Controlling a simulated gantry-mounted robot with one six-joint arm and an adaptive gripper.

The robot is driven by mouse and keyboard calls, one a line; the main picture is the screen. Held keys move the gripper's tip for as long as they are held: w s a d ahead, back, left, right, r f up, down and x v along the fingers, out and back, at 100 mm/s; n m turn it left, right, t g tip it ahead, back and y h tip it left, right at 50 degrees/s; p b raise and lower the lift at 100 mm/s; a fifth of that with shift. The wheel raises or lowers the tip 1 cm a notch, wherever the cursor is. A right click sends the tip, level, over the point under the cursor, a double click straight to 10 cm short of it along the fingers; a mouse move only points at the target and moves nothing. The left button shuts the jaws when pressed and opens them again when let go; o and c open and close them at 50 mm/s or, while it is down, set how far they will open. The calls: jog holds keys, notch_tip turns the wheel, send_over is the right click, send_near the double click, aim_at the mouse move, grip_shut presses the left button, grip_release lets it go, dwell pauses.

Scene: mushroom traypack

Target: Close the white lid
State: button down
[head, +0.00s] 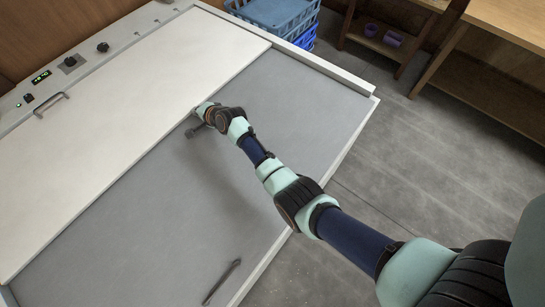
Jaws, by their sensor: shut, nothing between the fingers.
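The white lid (130,95) is a long flat panel lying over the back left part of the machine, in the head view. A small metal handle (51,104) is on its far left side. The grey surface (255,175) beside it is uncovered, and another dark handle (222,281) lies at its front edge. My gripper (194,131) is shut and empty, at the lid's near right edge. My wrist hides part of it, and I cannot tell whether it touches the lid.
A control panel (67,62) with knobs and a green display runs along the back left. Blue crates (283,16) stand behind the machine. Wooden shelves (490,60) are at the right, beyond open grey floor (425,150).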

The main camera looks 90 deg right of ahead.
jog(key=shift+w+d, duration=0.5)
jog(key=shift+w, duration=0.1)
jog(key=shift+f, duration=0.15)
jog(key=shift+s+a+r+p, duration=0.2)
jog(key=shift+r+p, duration=0.1)
jog(key=shift+p, duration=0.3)
jog(key=s+a+p, duration=0.1)
jog(key=s+a+r+p, duration=0.1)
jog(key=s+p, duration=0.1)
jog(key=s+a+p, duration=0.1)
jog(key=s+a, duration=0.1)
jog(key=shift+s+a+r, duration=0.1)
jog(key=shift+s+r, duration=0.1)
jog(key=shift+r, duration=0.05)
jog(key=p+v, duration=0.2)
jog(key=v, duration=0.4)
